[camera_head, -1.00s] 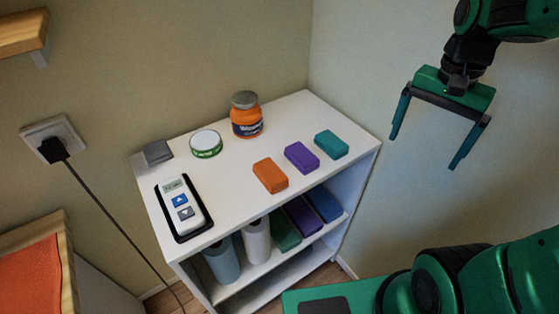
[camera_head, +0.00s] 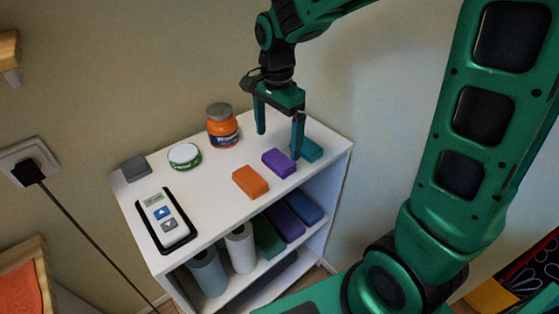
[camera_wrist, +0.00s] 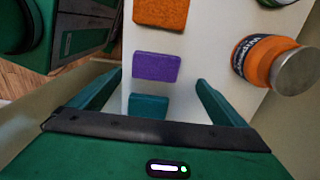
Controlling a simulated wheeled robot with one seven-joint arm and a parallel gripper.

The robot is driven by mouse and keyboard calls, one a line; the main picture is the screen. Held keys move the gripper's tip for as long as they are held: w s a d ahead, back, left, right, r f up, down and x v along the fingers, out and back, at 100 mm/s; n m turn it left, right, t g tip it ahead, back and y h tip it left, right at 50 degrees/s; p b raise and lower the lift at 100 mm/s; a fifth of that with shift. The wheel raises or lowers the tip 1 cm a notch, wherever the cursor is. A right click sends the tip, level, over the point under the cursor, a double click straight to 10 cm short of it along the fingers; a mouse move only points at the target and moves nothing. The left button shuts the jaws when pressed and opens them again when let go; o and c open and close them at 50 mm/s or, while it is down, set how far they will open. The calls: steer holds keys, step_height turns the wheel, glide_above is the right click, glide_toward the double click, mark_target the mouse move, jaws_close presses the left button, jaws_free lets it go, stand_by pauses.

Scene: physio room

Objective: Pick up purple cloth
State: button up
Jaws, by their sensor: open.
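The purple cloth (camera_head: 279,163) is a small folded block on the white shelf top, between an orange block and a teal block. It also shows in the wrist view (camera_wrist: 157,66), ahead of and between my open fingers. My gripper (camera_head: 279,144) is open and empty, above the back right part of the shelf top. In the head view its right finger partly covers the teal block. In the wrist view the teal block (camera_wrist: 148,106) lies nearer to the gripper, between the fingers, and the purple cloth lies beyond it.
An orange block (camera_head: 250,182) lies left of the purple cloth. An orange jar (camera_head: 223,130) with a grey lid stands behind. A green-and-white tin (camera_head: 185,156), a grey block (camera_head: 135,168) and a remote-like device (camera_head: 164,217) are farther left. The shelf's lower levels hold rolls and folded cloths.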

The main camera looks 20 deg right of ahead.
mark_target(278, 157)
steer(key=shift+s+f, duration=0.2)
steer(key=shift+f, duration=2.55)
steer(key=c, duration=1.2)
steer(key=shift+c, duration=0.2)
steer(key=shift+r, duration=0.2)
step_height(278, 157, up, 4)
steer(key=shift+a+r, duration=0.1)
steer(key=shift+r, duration=0.05)
steer(key=s+a+r, duration=0.6)
steer(key=a, duration=0.3)
steer(key=shift+a+r, duration=0.2)
steer(key=shift+a, duration=0.15)
